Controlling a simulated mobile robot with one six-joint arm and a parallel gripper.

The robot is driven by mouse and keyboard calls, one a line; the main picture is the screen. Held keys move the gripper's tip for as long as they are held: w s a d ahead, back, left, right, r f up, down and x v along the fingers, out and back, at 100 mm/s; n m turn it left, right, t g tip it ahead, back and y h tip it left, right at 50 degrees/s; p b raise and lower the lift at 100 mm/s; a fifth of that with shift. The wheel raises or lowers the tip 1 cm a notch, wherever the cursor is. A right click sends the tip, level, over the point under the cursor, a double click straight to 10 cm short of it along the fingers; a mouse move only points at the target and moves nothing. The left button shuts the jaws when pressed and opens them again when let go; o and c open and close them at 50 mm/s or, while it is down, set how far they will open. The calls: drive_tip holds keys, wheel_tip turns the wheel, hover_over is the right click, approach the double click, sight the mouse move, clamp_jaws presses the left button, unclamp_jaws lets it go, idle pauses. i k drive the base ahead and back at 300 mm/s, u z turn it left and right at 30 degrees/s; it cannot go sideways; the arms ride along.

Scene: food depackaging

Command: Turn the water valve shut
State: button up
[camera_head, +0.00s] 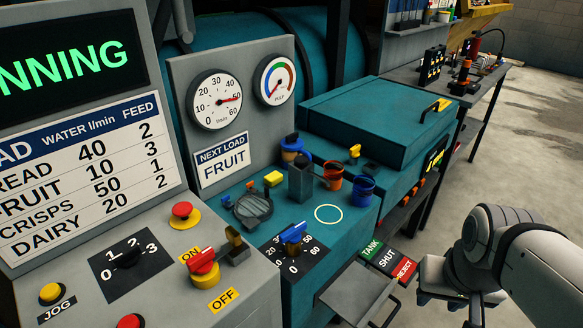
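The water valve appears to be the blue handle (293,232) on a black dial plate (312,256) numbered from 0 to 60, on the teal front unit. Its exact setting is hard to read. The l/min gauge (216,99) above has a red needle pointing right, near 50. My gripper (458,290) is at the lower right, beside my white arm, well apart from the valve. Its fingers are partly hidden and cut off by the frame, so its opening is unclear. Nothing visible is held.
A red ON/OFF handle (203,261) and a grey lever block (235,248) stand left of the valve. Orange (333,174) and blue (361,187) cups stand behind it. Open floor (540,150) is at right.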

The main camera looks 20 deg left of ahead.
sight(293, 235)
drive_tip(key=z, duration=0.05)
drive_tip(key=k, duration=1.05)
drive_tip(key=u, duration=1)
drive_tip(key=i, duration=0.8)
drive_tip(key=z, duration=0.4)
